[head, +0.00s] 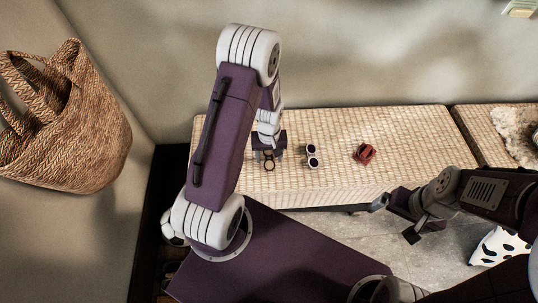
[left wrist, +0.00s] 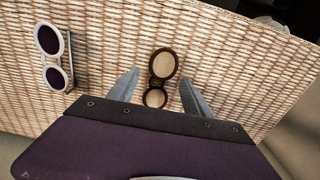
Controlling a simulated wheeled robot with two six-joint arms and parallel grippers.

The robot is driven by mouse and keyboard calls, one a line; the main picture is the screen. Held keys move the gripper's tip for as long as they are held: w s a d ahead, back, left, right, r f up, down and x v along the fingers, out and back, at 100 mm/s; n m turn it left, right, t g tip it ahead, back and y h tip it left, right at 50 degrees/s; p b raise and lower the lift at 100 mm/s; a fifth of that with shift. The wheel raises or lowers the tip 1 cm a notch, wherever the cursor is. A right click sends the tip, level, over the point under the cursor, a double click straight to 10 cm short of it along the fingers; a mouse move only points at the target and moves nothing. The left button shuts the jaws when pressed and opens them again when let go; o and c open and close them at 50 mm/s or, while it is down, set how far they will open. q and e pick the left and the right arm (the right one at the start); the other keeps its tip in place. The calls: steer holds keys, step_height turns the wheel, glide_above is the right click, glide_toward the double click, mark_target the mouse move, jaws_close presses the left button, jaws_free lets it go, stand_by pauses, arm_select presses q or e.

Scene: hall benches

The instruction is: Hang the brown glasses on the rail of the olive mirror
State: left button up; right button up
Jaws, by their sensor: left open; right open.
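The brown glasses (head: 268,161) lie on the woven bench top (head: 390,132). In the left wrist view the brown glasses (left wrist: 154,84) have two round dark-brown rims with the weave showing through. My left gripper (head: 268,151) is open over them. In the left wrist view its fingers (left wrist: 160,80) stand apart on either side of the glasses, with nothing gripped. My right gripper (head: 395,219) is open and empty, in front of the bench at the right. I cannot make out an olive mirror or its rail.
White glasses with dark lenses (head: 312,156) lie just right of the brown ones. A small red object (head: 364,153) sits further right. A woven bag (head: 75,125) hangs at the left. A pale greenish thing (head: 520,8) is cut off at top right.

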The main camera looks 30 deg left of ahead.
arm_select(q)
jaws_close()
step_height(320, 180, up, 8)
steer(key=p, duration=0.8)
